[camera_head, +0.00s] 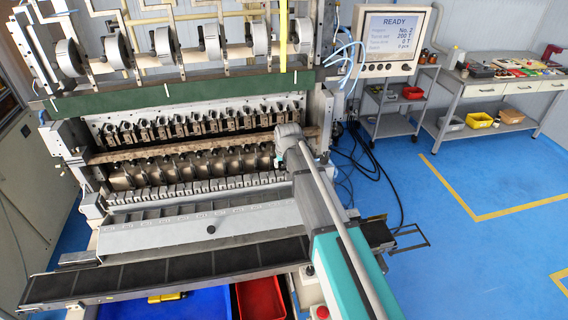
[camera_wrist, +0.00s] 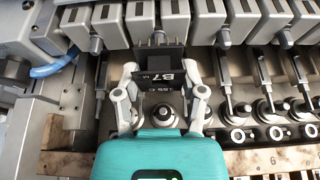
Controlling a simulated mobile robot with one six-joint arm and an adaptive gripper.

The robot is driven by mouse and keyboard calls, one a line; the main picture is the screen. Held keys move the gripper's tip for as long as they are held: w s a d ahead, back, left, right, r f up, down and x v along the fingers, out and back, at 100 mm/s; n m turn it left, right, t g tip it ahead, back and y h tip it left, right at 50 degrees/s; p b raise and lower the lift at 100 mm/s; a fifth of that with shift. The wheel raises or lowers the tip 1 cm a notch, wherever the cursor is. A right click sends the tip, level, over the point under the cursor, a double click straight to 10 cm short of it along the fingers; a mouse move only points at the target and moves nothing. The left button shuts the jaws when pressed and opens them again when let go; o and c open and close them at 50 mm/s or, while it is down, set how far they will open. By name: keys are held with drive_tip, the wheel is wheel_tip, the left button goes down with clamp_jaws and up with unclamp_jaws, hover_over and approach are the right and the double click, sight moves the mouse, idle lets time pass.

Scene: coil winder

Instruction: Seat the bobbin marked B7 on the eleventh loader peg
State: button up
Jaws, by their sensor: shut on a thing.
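A black bobbin marked B7 (camera_wrist: 168,82) is between the two pale fingers of my gripper (camera_wrist: 160,76) in the wrist view. The fingers are closed on its sides, and the label reads B7 in white. A round metal peg-like part (camera_wrist: 163,114) shows just below the bobbin, between the fingers; I cannot tell whether they touch. In the head view my gripper (camera_head: 282,158) is at the right end of the winder's rows, mostly hidden by my arm, and the bobbin cannot be made out. Which position is the eleventh loader peg cannot be read.
Round metal fittings with upright pins (camera_wrist: 238,137) stand close to the right of my gripper. Grey blocks (camera_wrist: 186,12) line the top. A bar marked 6 (camera_wrist: 262,162) lies at lower right. The READY screen (camera_head: 391,36) and blue floor (camera_head: 470,190) are to the right.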

drive_tip(key=shift+f+b, duration=0.9)
drive_tip(key=shift+f, duration=0.1)
drive_tip(key=o, duration=0.8)
drive_tip(key=shift+r, duration=0.1)
